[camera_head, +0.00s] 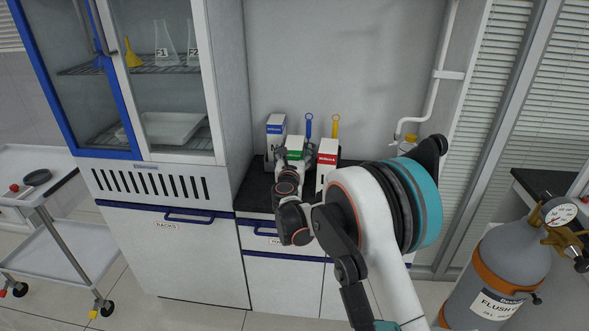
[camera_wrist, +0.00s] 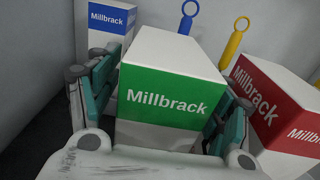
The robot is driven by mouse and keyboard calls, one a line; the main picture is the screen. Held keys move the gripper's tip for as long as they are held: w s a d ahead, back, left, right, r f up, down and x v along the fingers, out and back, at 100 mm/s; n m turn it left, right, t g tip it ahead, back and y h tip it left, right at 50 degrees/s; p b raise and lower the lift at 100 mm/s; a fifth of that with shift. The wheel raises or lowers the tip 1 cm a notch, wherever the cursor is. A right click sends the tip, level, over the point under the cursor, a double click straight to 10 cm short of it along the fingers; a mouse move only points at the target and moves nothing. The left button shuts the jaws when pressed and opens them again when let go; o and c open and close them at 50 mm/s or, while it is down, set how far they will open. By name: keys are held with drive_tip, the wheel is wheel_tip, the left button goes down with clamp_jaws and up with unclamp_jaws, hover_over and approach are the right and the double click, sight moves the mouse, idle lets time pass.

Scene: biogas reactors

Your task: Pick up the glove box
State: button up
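Three white-topped Millbrack cartons stand on the dark counter; no readable label says which is the glove box. The green-fronted box (camera_head: 295,146) is in the middle and fills the centre of the wrist view (camera_wrist: 162,100). The blue box (camera_head: 275,128) is behind it at left, also in the wrist view (camera_wrist: 107,24). The red box (camera_head: 327,157) is at right, also in the wrist view (camera_wrist: 275,107). My gripper (camera_head: 293,163) is open around the green box, one finger on each side. A narrow gap shows at the left finger; contact at the right is unclear.
A blue-ringed tool (camera_head: 308,124) and a yellow-ringed tool (camera_head: 335,125) stand behind the boxes, near the wall. A tall glass cabinet (camera_head: 175,90) is left of the counter. A white pipe (camera_head: 438,85) and a gas cylinder (camera_head: 515,252) are at right.

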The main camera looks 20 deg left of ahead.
clamp_jaws()
